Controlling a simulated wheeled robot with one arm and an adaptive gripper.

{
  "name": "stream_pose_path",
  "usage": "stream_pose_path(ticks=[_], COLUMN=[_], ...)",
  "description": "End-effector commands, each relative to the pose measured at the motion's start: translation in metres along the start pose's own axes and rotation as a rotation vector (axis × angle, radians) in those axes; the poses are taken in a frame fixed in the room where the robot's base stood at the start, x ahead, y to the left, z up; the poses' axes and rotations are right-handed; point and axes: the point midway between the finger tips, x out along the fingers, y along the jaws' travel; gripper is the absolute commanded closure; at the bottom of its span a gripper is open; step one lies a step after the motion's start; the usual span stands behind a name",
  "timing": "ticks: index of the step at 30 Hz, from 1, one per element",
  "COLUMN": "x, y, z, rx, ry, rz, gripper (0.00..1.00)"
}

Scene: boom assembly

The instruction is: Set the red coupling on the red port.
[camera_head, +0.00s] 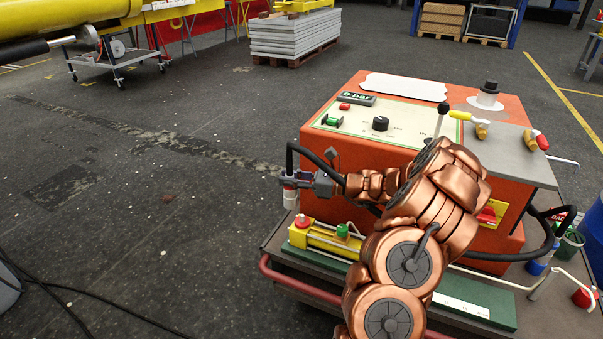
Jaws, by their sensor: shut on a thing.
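My gripper (289,182) is at the left end of my copper-coloured arm. It is shut on the red coupling (290,197), a small pale cylinder with a red band, hanging roughly upright below the fingers. A black hose loops above the gripper. The red port (303,221) is a red-topped fitting on the left end of a yellow block (322,240). The coupling is above and slightly left of the red port in the picture, with a gap seemingly between them. A green port (342,230) sits to the right on the same block. The finger contact is too small to see clearly.
An orange machine (400,125) with a control panel stands behind my arm. The block rests on a green board (475,305) on a cart with a red rail (290,283). Blue and green cans and a red-topped item (585,297) are at the right. Floor at left is open.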

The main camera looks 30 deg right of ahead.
Motion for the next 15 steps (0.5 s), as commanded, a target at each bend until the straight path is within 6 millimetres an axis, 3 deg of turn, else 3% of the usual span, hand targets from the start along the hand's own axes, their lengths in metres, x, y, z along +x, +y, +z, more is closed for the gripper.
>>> stream_pose_path(ticks=[3, 6, 15], x=[-0.021, -0.029, -0.031], y=[-0.009, -0.012, -0.012], z=[0.001, 0.001, -0.009], rx=[0.001, 0.001, 0.001], ry=[-0.004, -0.005, -0.007], rz=[-0.014, -0.019, -0.019], gripper=[1.0, 1.0, 1.0])
